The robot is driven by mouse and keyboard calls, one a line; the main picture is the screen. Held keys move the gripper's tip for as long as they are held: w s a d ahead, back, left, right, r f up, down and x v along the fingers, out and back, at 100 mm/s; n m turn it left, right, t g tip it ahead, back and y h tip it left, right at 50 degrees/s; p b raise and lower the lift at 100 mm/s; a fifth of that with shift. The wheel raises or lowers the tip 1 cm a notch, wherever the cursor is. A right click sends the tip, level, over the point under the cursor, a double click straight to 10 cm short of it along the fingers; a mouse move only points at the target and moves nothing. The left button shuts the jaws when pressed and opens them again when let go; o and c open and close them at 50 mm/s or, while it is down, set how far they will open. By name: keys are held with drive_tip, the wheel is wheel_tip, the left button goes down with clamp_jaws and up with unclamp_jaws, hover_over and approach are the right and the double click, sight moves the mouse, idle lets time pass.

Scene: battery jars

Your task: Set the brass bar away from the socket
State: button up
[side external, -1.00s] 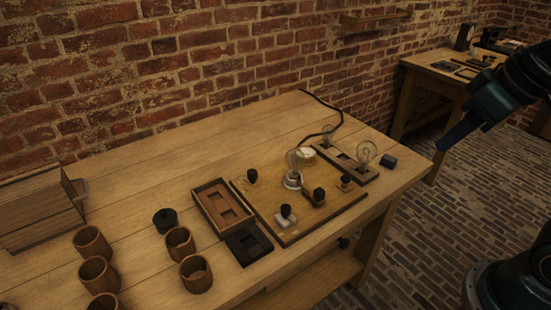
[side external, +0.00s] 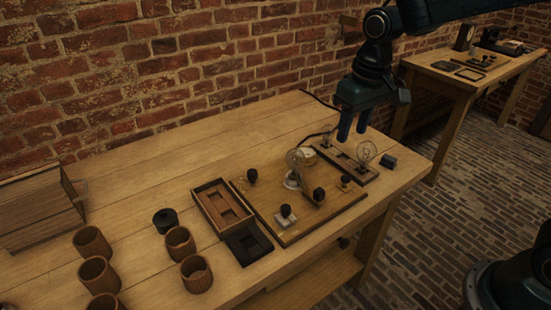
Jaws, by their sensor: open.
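The wooden board (side external: 283,236) lies on the workbench and carries a glass bulb (side external: 296,161) in a socket (side external: 292,182) near its middle. Several black knobs stand on the board, one of them (side external: 319,194) right of the socket and another (side external: 285,210) on a pale block in front. The brass bar is too small and dark to make out for sure.
A second bulb (side external: 366,152) stands on a dark wooden strip (side external: 372,175) at the back right, with a small dark block (side external: 389,161) beside it. An open wooden box (side external: 204,195) is left of the board. Several wooden cups (side external: 196,274) stand front left.

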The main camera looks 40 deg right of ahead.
drive_tip(key=g, duration=0.1)
hover_over(320, 190)
wheel_tip(320, 190, down, 7)
drive_tip(key=shift+r, duration=0.15)
wheel_tip(320, 190, down, 14)
drive_tip(key=shift+r, duration=0.1)
idle(0.6)
clamp_jaws()
